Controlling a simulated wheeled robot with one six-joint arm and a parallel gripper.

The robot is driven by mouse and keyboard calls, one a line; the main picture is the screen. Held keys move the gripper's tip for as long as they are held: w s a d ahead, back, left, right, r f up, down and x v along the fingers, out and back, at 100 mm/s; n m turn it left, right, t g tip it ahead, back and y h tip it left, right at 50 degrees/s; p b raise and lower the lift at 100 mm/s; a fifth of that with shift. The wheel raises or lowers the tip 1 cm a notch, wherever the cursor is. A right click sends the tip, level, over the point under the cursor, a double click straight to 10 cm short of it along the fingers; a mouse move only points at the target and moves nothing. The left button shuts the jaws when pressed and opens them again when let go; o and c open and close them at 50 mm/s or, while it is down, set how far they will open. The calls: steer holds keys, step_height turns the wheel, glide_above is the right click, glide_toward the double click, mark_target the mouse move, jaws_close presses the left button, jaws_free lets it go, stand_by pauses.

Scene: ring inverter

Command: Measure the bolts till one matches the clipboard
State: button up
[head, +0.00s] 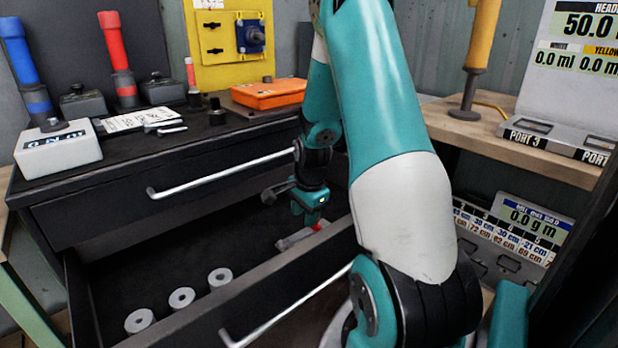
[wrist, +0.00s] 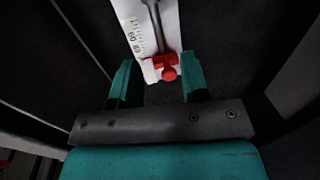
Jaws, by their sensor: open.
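My gripper (head: 309,212) reaches down into the open drawer and is open. In the wrist view its two teal fingers (wrist: 157,66) stand on either side of a white gauge (wrist: 137,32) with printed scale marks, a grey rod and a red knob (wrist: 167,68). The red knob lies between the fingertips; whether they touch it I cannot tell. In the head view the gauge (head: 293,239) lies at the drawer's right end, partly hidden by its front. A white printed sheet (head: 130,119), perhaps the clipboard, lies on the cabinet top. Metal bolts (head: 166,127) lie beside it.
Three grey rings (head: 181,298) lie in the drawer's left part. The drawer front (head: 262,290) and the cabinet (head: 90,205) above bound the space around my gripper. An orange case (head: 268,94) and a white box with a dial (head: 57,148) stand on top.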

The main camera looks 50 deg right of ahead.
step_height(320, 180, up, 12)
steer(key=s+p, duration=0.1)
steer(key=p, duration=0.1)
steer(key=shift+s+a+f+p, duration=0.2)
steer(key=shift+s+f+p, duration=0.05)
steer(key=shift+s+p, duration=0.15)
steer(key=w+a+r+n+y, duration=0.1)
steer(key=a+r+n, duration=0.2)
steer(key=a+n, duration=0.5)
steer(key=w+a+r+n+y, duration=0.1)
steer(key=a+r+n, duration=0.2)
steer(key=a, duration=0.8)
steer(key=s+a+r+n+g+y, duration=0.1)
steer(key=s+a+r+n, duration=0.1)
steer(key=s+a+n, duration=0.6)
steer(key=s+a+r+n+g+y, duration=0.1)
steer(key=s+a+r+n+y, duration=0.15)
steer(key=s+a+n, duration=0.65)
step_height(320, 180, up, 22)
steer(key=w+a+p, duration=0.1)
steer(key=w+p, duration=0.1)
steer(key=p, duration=1.9)
steer(key=shift+w+a+h+p, duration=0.25)
steer(key=shift+a+h+p, duration=0.1)
steer(key=shift+h, duration=0.1)
